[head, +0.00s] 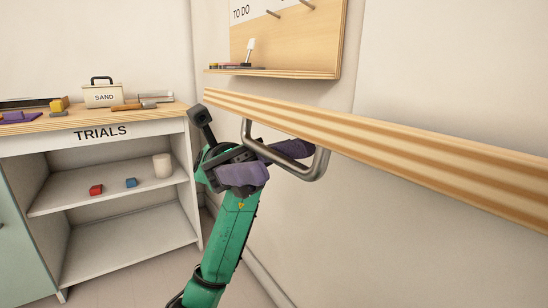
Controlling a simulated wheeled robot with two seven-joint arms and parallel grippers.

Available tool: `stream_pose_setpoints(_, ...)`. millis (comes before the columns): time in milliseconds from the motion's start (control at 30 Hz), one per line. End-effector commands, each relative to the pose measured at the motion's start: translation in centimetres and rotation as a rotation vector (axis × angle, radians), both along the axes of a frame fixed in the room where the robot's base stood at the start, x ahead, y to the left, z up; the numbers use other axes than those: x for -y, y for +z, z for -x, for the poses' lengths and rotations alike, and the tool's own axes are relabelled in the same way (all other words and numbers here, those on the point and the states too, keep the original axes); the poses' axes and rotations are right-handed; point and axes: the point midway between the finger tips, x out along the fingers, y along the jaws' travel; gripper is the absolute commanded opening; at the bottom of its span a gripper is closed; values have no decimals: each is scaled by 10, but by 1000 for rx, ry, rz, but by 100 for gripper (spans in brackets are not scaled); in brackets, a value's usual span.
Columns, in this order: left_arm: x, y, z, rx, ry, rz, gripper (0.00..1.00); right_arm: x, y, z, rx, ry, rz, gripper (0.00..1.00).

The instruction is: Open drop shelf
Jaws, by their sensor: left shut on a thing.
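The drop shelf (400,147) is a thick striped wooden board that runs from the upper middle to the right edge, close to the wall. A grey metal handle (318,168) hangs from its underside. My left gripper (268,160), with purple finger pads on a green arm, is shut on this handle at its left part. The fingers partly hide the handle there. The board looks raised and roughly level. My right gripper is not in the head view.
A unit marked TRIALS (100,132) stands at the left with open shelves, a red block (96,190), a blue block (131,183) and a pale cylinder (162,167). A SAND box (103,95) and a hammer (135,106) are on top. A TO DO board (310,45) hangs behind.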

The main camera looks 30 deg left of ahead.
Motion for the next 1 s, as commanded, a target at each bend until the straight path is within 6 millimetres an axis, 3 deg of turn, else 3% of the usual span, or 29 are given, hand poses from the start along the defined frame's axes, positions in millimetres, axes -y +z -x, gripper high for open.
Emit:
stream_pose_setpoints(33, -2, 0, 15, 49, -24, -2, 0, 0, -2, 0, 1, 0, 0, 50)
stream_pose_setpoints(300, -2, 1, 15, 49, -24, -2, 0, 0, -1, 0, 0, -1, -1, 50)
stream_pose_setpoints(333, -2, 0, 16, 49, -25, -2, 45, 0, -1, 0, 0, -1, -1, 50)
stream_pose_setpoints(767, -6, -1, 13, 42, -27, -4, 45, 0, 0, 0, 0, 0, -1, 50)
stream_pose_setpoints(1000, -44, -15, -3, 43, -23, -1, 45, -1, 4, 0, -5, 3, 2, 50)
